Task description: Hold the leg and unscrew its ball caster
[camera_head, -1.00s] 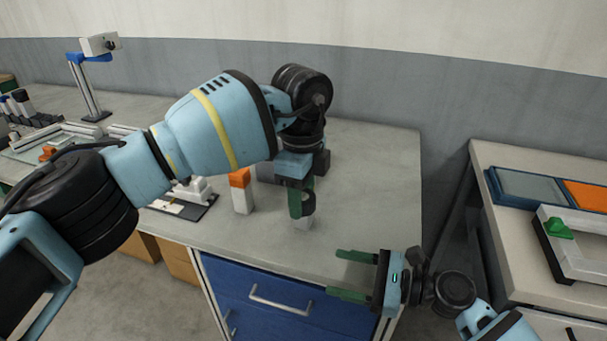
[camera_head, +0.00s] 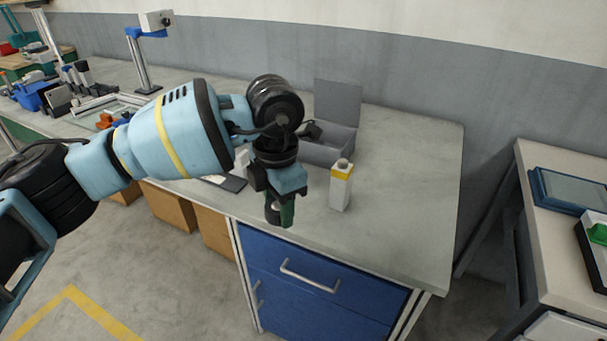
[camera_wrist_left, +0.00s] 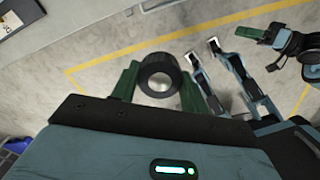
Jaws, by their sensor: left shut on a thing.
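My left gripper (camera_head: 281,212) points down near the front edge of the grey bench, its green fingers shut on a dark round piece (camera_head: 271,213), taken as the leg. In the left wrist view the leg (camera_wrist_left: 145,72) shows as a thick black ring between the two green fingers, with a pale centre. I cannot tell whether that centre is the ball caster or floor seen through. My right gripper (camera_wrist_left: 262,35) is partly in the left wrist view at the upper right, apart from the leg; its finger spacing is unclear. It is outside the head view.
The right part of the bench is clear. A second table (camera_head: 535,165) stands at the right, across a gap.

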